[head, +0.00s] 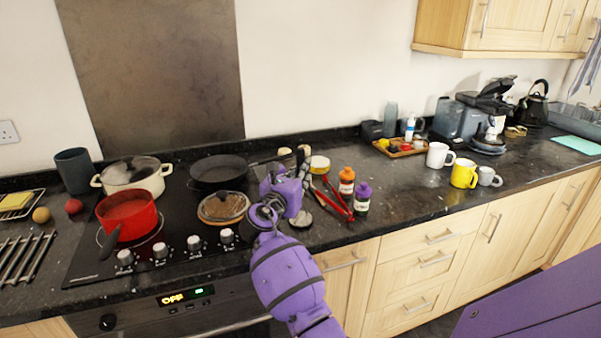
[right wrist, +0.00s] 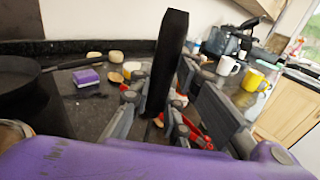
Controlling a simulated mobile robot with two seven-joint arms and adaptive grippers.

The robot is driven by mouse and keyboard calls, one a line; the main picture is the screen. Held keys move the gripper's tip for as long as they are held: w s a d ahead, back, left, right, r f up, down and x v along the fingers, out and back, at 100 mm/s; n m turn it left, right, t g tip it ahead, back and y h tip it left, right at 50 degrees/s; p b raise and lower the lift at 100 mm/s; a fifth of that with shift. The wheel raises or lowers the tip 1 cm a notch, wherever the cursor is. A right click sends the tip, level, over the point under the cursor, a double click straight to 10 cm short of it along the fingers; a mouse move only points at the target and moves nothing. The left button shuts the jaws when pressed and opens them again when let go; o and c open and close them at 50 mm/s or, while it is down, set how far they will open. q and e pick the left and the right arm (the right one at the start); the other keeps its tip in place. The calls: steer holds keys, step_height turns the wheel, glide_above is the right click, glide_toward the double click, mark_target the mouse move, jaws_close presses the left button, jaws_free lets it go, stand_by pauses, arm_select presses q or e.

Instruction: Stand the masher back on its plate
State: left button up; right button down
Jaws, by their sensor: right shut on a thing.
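My right gripper (head: 299,176) is over the counter just right of the hob. In the right wrist view its fingers (right wrist: 160,98) are shut on a long black handle, which I take to be the masher (right wrist: 168,50). The handle stands close to upright in that view; its lower end is hidden by the fingers. A small grey round piece (head: 301,219) shows on the counter below the gripper; I cannot tell if it is the plate or part of the masher. No plate shows clearly. My left gripper is not in view.
The counter before the mugs (head: 440,155) is clear.

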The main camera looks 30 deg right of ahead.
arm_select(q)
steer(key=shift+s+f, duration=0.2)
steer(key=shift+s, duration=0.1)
arm_select(e)
steer(key=shift+f, duration=0.2)
steer(key=shift+f, duration=0.1)
steer(key=c, duration=1.6)
jaws_free()
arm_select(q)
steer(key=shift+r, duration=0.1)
arm_select(e)
steer(key=shift+s+a, duration=0.1)
steer(key=shift+s+a, duration=0.15)
steer(key=shift+a, duration=0.15)
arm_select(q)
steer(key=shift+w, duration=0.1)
arm_select(e)
steer(key=v, duration=1.1)
